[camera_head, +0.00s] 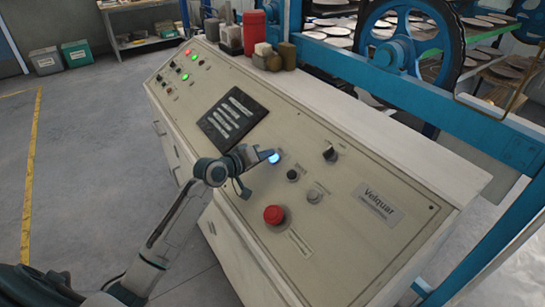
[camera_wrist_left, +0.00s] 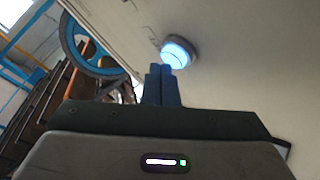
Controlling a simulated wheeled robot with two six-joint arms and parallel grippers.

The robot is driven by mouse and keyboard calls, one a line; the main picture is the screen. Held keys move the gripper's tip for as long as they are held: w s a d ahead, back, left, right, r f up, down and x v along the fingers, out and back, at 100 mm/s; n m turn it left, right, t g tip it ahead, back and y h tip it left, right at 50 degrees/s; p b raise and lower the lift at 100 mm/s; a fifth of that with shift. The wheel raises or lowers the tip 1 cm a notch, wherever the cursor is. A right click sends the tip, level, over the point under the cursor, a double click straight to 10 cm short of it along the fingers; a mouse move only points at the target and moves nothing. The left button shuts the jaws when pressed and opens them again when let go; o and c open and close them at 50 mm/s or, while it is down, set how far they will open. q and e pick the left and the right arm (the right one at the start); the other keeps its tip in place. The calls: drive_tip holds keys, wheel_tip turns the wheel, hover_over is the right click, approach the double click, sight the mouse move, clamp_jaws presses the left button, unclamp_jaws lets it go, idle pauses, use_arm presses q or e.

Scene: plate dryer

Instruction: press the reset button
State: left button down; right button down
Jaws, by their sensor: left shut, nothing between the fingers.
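A round button lit blue (camera_head: 274,157) sits on the sloped beige control panel (camera_head: 345,235); its label is too small to read. My left gripper (camera_head: 262,154) is just left of this button in the head view, its shut, empty fingertips close to it. In the left wrist view the fingertips (camera_wrist_left: 162,69) point at the panel, with the glowing blue button (camera_wrist_left: 178,53) just beyond and slightly right. I cannot tell whether they touch. My right gripper is not in view.
Near the blue button are a black button (camera_head: 293,175), a grey button (camera_head: 314,196), a black selector knob (camera_head: 330,154) and a red mushroom button (camera_head: 274,214). A dark display (camera_head: 233,118) lies farther up the panel. A blue machine frame (camera_head: 430,100) stands behind the console.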

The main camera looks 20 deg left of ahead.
use_arm(q)
drive_tip(key=shift+w+d+f, duration=0.1)
drive_tip(key=shift+w+f, duration=0.05)
drive_tip(key=shift+f, duration=0.2)
drive_tip(key=shift+r, duration=0.1)
idle(0.5)
drive_tip(key=shift+s+a+r+p, duration=0.2)
drive_tip(key=shift+s+r+p, duration=0.2)
drive_tip(key=shift+r+p, duration=0.25)
drive_tip(key=shift+s+a+r+p, duration=0.1)
drive_tip(key=shift+r+p, duration=0.35)
drive_tip(key=s+r+p, duration=0.1)
drive_tip(key=s+a+r+p, duration=0.1)
drive_tip(key=r+p, duration=0.1)
drive_tip(key=shift+r, duration=0.25)
idle(0.6)
